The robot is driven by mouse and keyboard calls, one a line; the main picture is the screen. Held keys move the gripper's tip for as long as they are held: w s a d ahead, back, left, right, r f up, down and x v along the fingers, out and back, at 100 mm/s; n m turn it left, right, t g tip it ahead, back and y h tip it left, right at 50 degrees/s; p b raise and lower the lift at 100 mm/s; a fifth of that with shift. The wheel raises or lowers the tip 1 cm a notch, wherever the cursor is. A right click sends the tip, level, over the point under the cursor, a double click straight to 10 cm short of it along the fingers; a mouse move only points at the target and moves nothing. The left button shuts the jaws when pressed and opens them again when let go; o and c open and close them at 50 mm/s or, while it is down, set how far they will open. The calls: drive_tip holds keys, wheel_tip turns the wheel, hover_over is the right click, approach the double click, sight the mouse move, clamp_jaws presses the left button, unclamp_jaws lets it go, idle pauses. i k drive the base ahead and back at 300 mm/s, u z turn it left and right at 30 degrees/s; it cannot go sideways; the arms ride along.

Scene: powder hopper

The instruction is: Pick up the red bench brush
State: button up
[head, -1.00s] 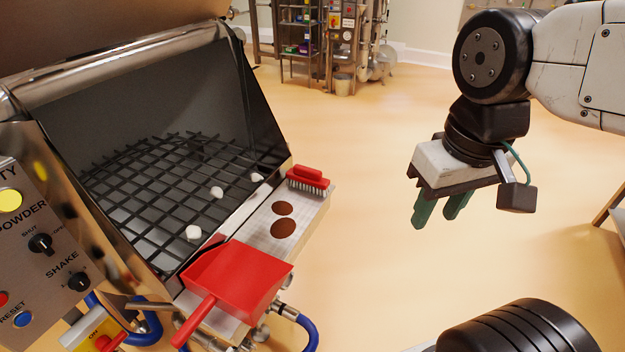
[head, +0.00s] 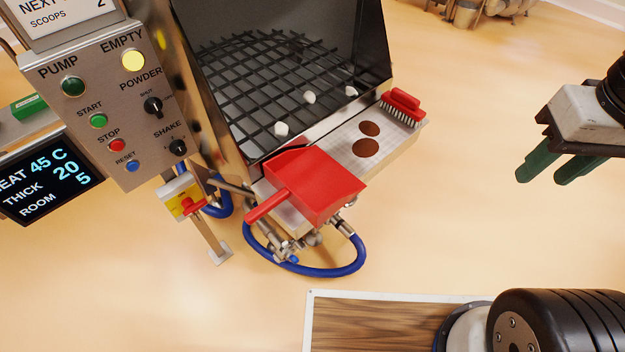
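The red bench brush (head: 403,106) lies on the right end of the pale shelf (head: 340,165) along the hopper's front edge. Its red handle is on top and its pale bristles face down and toward the front. My gripper (head: 556,170) hangs in the air to the right of the brush, well apart from it. Its two green fingers are spread with a gap between them, and nothing is held.
A red dustpan (head: 312,185) lies on the shelf's left part, beside two brown discs (head: 366,147). The hopper's black grate (head: 265,95) holds several white lumps. A control panel (head: 125,110) stands left. A blue hose (head: 320,272) loops below the shelf. Floor between shelf and gripper is clear.

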sight(397, 102)
drive_tip(key=z, duration=1.3)
drive_tip(key=i, duration=1.55)
drive_tip(key=u, duration=1.7)
